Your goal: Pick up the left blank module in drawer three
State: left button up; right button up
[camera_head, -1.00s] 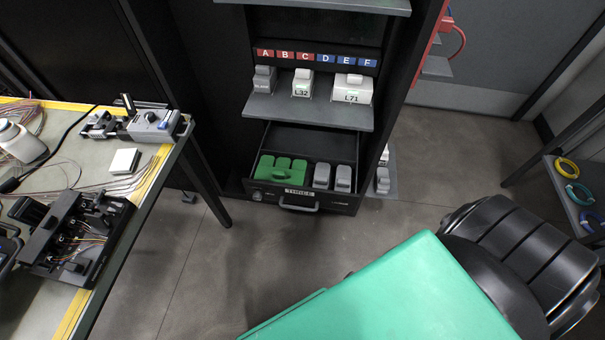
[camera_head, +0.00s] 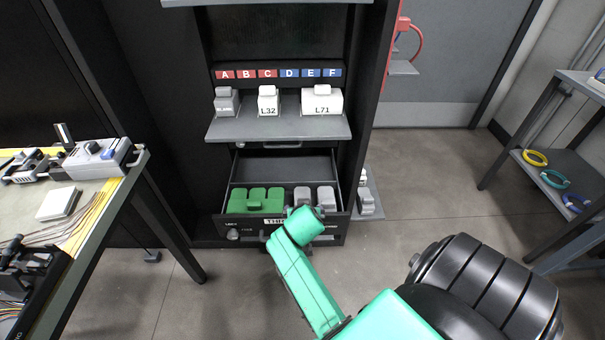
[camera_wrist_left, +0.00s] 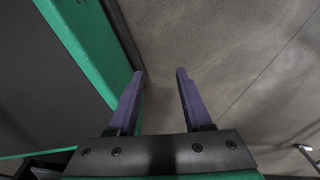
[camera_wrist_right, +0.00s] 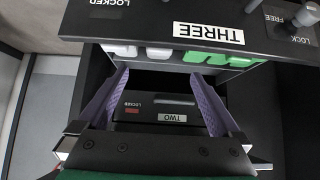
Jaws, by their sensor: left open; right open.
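Drawer three (camera_head: 342,229) is pulled out of the cabinet. Two light grey modules stand side by side at its right, the left one (camera_head: 302,193) and the right one (camera_head: 326,195). Green modules (camera_head: 255,199) fill its left part. In the right wrist view the drawer's front with its THREE label (camera_wrist_right: 208,33) is upside down, with pale module ends (camera_wrist_right: 125,50) and green ones under it. My right gripper (camera_wrist_right: 158,80) is open and empty by the drawer front; my arm hides its fingers in the head view. My left gripper (camera_wrist_left: 157,75) is open and empty over the floor.
A shelf (camera_head: 280,128) with a BLANK module (camera_head: 227,101), an L32 and an L71 module overhangs the drawer. Drawer two's label (camera_wrist_right: 172,118) shows between my right fingers.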

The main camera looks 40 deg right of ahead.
jog(key=b+x, duration=0.4)
jog(key=x, duration=0.9)
jog(key=shift+w+d+f, duration=0.25)
jog(key=shift+w+f, duration=0.05)
jog(key=shift+w, duration=0.05)
pick_arm(q)
jog(key=w+d+r, duration=0.2)
jog(key=w, duration=0.7)
jog(key=shift+w+r, duration=0.35)
pick_arm(e)
jog(key=c, duration=1.3)
jog(key=shift+c, duration=0.2)
